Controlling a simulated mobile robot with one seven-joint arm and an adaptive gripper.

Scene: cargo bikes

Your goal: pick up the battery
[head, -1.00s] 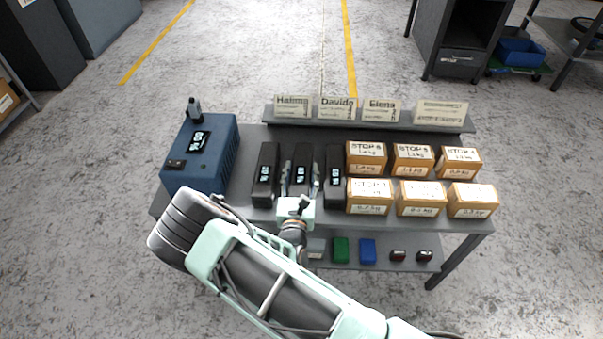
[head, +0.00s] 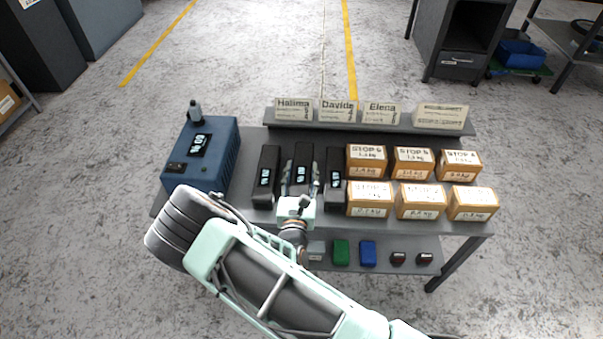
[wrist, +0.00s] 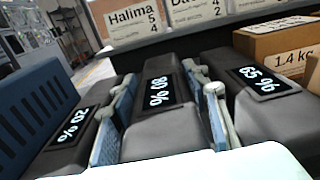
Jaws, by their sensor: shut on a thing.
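Three dark grey batteries stand in a row on the bench, each with a lit percentage display. My gripper (head: 300,177) is shut on the middle battery (head: 303,153), with one finger on each long side. In the wrist view my gripper (wrist: 163,105) spans the same middle battery (wrist: 160,130). The left battery (head: 267,160) and the right battery (head: 333,160) stand close beside the fingers. The right one's display reads 65 % in the wrist view (wrist: 265,78). The underside of the held battery is hidden, so any gap below it cannot be seen.
A blue box with a display (head: 226,160) stands left of the batteries. Labelled cardboard boxes (head: 367,193) fill the right side. Name cards (head: 338,110) stand on a ledge (head: 400,125) behind. A lower shelf (head: 320,262) holds small coloured items. Space above the bench looks clear.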

